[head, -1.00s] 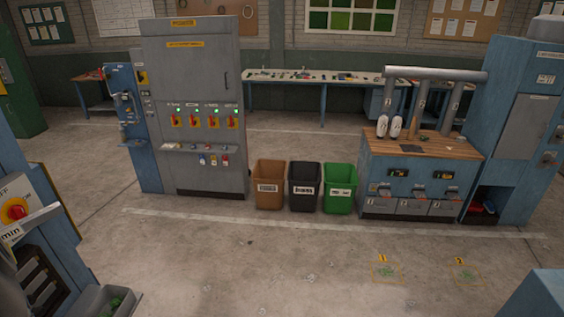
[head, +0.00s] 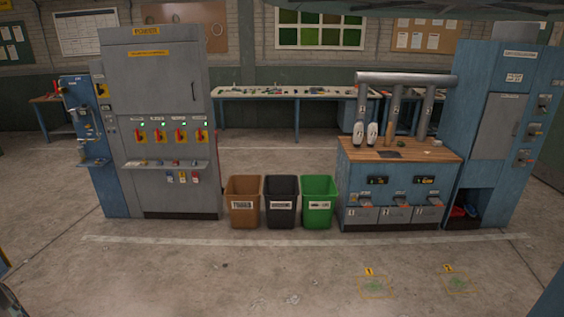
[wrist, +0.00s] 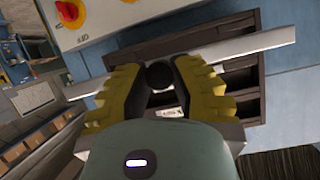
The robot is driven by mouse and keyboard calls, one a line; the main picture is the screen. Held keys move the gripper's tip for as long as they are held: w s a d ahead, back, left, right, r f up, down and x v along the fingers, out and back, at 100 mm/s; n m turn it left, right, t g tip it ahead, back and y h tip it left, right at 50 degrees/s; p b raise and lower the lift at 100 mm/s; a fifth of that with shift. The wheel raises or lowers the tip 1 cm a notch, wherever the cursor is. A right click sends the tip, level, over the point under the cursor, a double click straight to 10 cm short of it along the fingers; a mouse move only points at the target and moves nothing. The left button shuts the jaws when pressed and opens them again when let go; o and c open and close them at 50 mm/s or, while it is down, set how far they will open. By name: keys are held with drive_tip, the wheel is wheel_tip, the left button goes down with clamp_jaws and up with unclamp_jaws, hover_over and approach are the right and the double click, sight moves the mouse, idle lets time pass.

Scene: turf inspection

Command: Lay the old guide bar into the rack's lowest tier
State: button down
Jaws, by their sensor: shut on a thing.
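My gripper (wrist: 158,72), with yellow and black fingers, shows only in the wrist view. It is shut on a long pale metal guide bar (wrist: 245,46). The bar runs tilted from lower left to upper right and sticks out past both fingers. Beyond it is a dark brown rack (wrist: 250,17) with several tiers, set against a blue panel. A small white label (wrist: 172,112) shows between the fingers. The bar appears in front of the rack's opening; I cannot tell whether it touches it. My gripper's body hides the lower part of the view.
A red knob on yellow (wrist: 68,12) sits above the rack on a pale panel. In the head view, a grey cabinet (head: 155,75), brown (head: 243,215), black (head: 282,215) and green (head: 318,215) bins and a wood-topped bench (head: 350,152) stand beyond open floor (head: 200,275).

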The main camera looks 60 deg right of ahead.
drive_tip(key=shift+s+a+b, duration=0.35)
drive_tip(key=shift+s+b, duration=0.05)
drive_tip(key=shift+s, duration=0.2)
drive_tip(key=shift+n, duration=0.3)
drive_tip(key=shift+w+a+f+y+b, duration=0.15)
drive_tip(key=shift+w+a+y+b, duration=0.15)
drive_tip(key=shift+w+a+b, duration=0.5)
drive_tip(key=w+a+b, duration=0.3)
drive_tip(key=w+b, duration=0.1)
drive_tip(key=w, duration=0.2)
drive_tip(key=shift+a, duration=0.25)
drive_tip(key=shift+s+r+b, duration=0.1)
drive_tip(key=shift+r+b, duration=0.1)
drive_tip(key=shift+b, duration=0.5)
drive_tip(key=shift+w+a, duration=0.15)
drive_tip(key=shift+w, duration=0.15)
drive_tip(key=shift+w+a, duration=0.25)
